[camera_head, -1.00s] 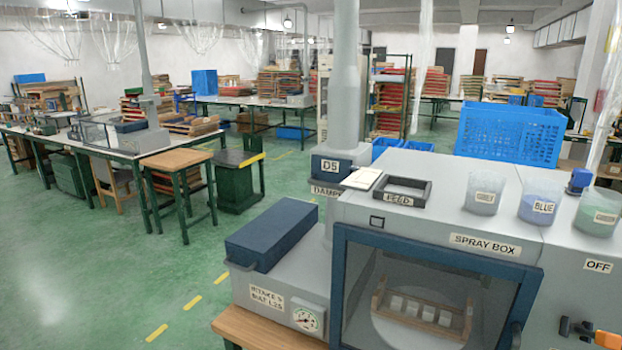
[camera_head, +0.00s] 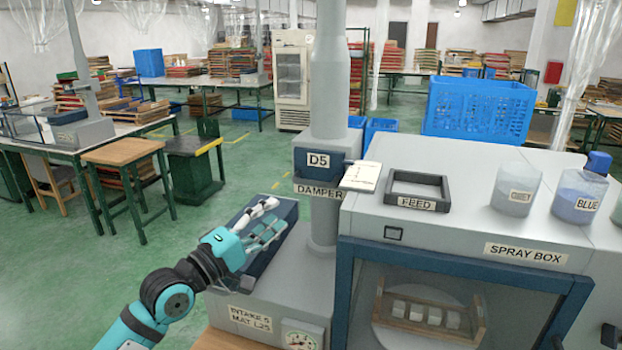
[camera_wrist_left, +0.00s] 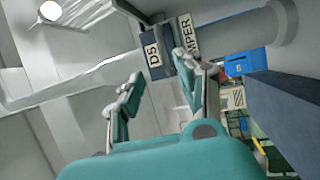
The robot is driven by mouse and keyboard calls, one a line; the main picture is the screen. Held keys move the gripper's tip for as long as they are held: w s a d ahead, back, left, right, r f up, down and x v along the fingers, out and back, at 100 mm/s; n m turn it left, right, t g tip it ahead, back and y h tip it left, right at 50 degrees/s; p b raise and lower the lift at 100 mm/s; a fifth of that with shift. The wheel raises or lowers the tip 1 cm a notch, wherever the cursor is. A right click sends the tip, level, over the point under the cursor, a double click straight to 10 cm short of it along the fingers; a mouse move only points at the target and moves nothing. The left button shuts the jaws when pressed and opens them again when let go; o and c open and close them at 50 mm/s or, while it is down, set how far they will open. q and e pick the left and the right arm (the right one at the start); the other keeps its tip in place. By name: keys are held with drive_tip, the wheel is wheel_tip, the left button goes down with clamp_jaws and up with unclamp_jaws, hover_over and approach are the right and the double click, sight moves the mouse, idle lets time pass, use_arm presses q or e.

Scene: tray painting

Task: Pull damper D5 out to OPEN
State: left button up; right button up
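Damper D5 (camera_head: 301,172) is a dark blue block on the grey vertical duct, with a D5 label and a DAMPER label under it. It also shows beyond my fingers in the left wrist view (camera_wrist_left: 152,70), beside its DAMPER label. My left gripper (camera_head: 277,214) is teal and grey, in front and to the left of the damper, over the dark blue intake lid. In the left wrist view its two fingers (camera_wrist_left: 158,66) are spread apart with nothing between them. It appears apart from the damper. My right gripper is not in view.
The grey spray box (camera_head: 450,215) stands right of the duct (camera_head: 326,90), with a black FEED frame (camera_head: 416,176) and paint containers (camera_head: 515,190) on top. A notepad (camera_head: 361,176) lies near the damper. The intake box (camera_head: 250,312) is below my left gripper.

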sight(310, 185)
use_arm(q)
drive_tip(key=p+x, duration=0.2)
drive_tip(key=x, duration=1)
drive_tip(key=shift+w+a+f, duration=0.1)
drive_tip(key=shift+w, duration=0.1)
drive_tip(key=shift+w+d, duration=0.3)
drive_tip(key=shift+w, duration=0.15)
clamp_jaws()
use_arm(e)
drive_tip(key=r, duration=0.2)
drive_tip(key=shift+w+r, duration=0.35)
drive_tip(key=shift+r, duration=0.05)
